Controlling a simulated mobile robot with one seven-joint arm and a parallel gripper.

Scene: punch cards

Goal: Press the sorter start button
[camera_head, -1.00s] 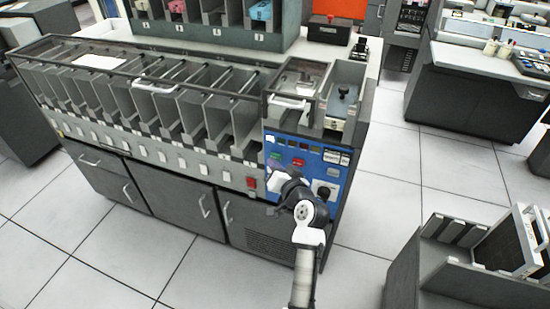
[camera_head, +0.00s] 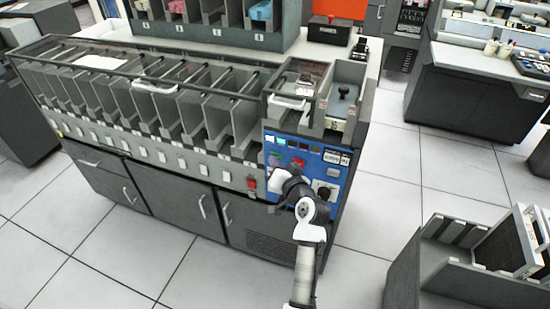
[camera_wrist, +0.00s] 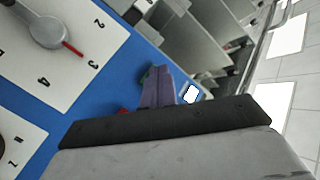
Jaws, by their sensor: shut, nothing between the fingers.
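The sorter's blue control panel (camera_head: 332,173) is on the right end of the long grey machine. A green button (camera_head: 275,154) sits at its upper left, with a red button (camera_head: 298,162) to its right. My gripper (camera_head: 275,166) is in front of the panel's left side. In the wrist view, its narrow purple-grey fingers (camera_wrist: 157,78) are shut and empty. The green button (camera_wrist: 145,77) shows only as a sliver beside the fingertips. The fingers overlap it, and I cannot tell whether they touch it. A bit of red (camera_wrist: 123,111) shows at their lower left.
A dial with a red pointer (camera_wrist: 48,28) on a white plate is close by on the panel. A lit white square (camera_wrist: 191,94) is right of the fingers. A red switch (camera_head: 251,183) is left of the panel. A grey rack (camera_head: 450,255) stands at lower right.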

